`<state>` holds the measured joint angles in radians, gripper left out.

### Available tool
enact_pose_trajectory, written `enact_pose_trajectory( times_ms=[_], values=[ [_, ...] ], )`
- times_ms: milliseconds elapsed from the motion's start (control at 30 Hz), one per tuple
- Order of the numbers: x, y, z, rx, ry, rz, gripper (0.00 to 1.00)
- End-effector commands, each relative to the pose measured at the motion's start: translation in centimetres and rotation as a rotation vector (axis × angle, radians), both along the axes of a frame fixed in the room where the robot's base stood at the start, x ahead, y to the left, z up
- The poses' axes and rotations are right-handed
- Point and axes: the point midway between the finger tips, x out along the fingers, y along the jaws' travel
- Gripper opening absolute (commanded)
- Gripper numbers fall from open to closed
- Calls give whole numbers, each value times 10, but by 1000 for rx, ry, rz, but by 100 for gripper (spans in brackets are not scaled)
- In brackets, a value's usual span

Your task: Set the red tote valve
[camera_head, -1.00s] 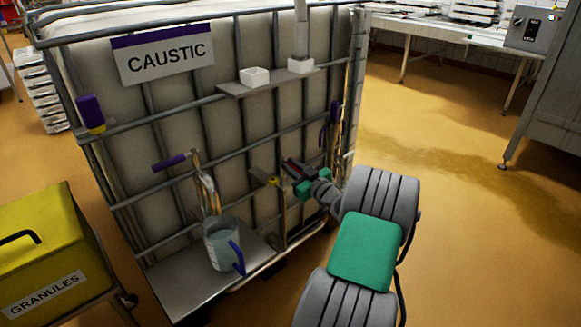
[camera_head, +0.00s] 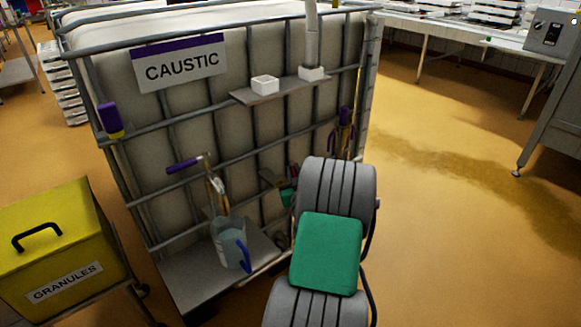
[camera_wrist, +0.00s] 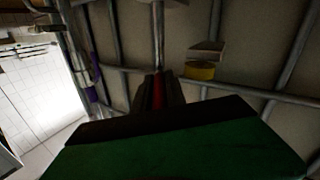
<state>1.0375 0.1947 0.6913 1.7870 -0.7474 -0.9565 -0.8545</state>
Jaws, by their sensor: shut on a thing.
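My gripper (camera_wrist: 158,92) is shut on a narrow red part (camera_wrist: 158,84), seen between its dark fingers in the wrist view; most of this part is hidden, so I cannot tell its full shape. In the head view my arm covers most of the gripper; a bit of red (camera_head: 294,170) and green show beside the arm. They are at the front of the caged tote (camera_head: 190,125) labelled CAUSTIC. A small bracket (camera_head: 270,178) sits just left of the gripper. In the wrist view a yellow piece (camera_wrist: 200,71) is near the fingers, apart from them.
A purple-handled tap (camera_head: 183,165) stands above a jug (camera_head: 230,243) on the tote's lower ledge (camera_head: 200,285). A yellow GRANULES bin (camera_head: 55,245) is at left. The floor at right is open.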

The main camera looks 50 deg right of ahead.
Motion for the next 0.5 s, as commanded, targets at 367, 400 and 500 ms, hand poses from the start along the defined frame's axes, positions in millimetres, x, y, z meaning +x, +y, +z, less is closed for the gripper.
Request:
enact_pose_trajectory(
  times_ms=[367,400,500],
  values=[
    [-1,-2,3,-6,-6,-5,24],
    [-1,-2,3,-5,-5,-5,28],
    [-1,-2,2,-3,-5,-3,36]
  ],
)
